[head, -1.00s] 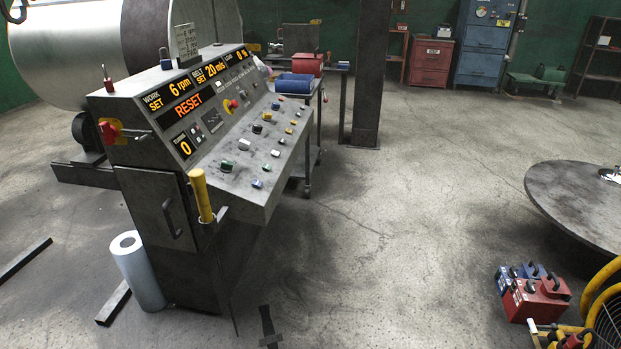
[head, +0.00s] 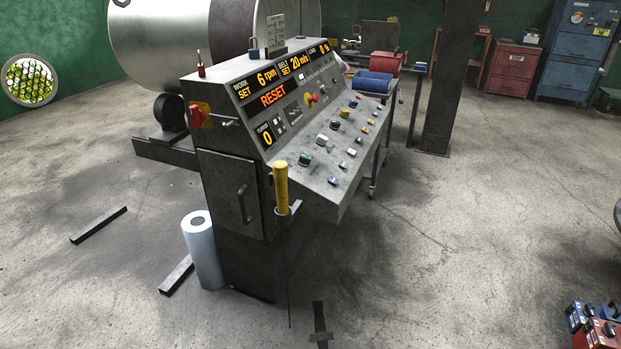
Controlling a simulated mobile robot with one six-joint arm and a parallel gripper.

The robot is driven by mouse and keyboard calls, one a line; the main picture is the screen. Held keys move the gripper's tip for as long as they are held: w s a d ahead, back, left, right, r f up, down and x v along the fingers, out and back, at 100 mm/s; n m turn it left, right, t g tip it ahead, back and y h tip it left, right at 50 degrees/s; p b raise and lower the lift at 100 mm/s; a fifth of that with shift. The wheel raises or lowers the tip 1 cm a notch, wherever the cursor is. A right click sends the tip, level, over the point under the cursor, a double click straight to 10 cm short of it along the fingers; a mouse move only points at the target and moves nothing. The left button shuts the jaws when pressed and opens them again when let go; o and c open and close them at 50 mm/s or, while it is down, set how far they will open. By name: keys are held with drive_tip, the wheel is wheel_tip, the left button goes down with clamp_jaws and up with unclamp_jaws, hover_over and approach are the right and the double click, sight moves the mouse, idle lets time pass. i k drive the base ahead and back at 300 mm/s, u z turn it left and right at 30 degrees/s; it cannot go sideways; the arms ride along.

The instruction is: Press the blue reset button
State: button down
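The control console (head: 235,185) stands left of centre in the head view, with a sloped panel (head: 312,170) facing right. Its display reads RESET (head: 273,95) in orange, with 6 rpm and 20 m/s above and 0 below. Small coloured knobs or buttons cover the panel. One blue control (head: 333,181) sits near its lower front edge, and another blue one (head: 353,103) is near the far upper part. Labels are too small to read, so I cannot tell which is the reset button. My gripper is not in view.
A yellow handle (head: 281,188) stands at the console's front corner. A white-blue roll (head: 203,250) stands on the floor beside it, near dark bars (head: 98,225). Red and blue boxes (head: 597,325) are at the lower right. The floor right of the console is open.

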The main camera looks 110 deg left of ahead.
sight(332, 181)
drive_tip(key=z, duration=0.3)
drive_tip(key=k, duration=0.15)
drive_tip(key=u, duration=1.9)
drive_tip(key=k, duration=0.2)
drive_tip(key=u, duration=4.15)
drive_tip(key=k, duration=0.2)
drive_tip(key=z, duration=1.35)
drive_tip(key=i, duration=0.5)
drive_tip(key=u, duration=0.05)
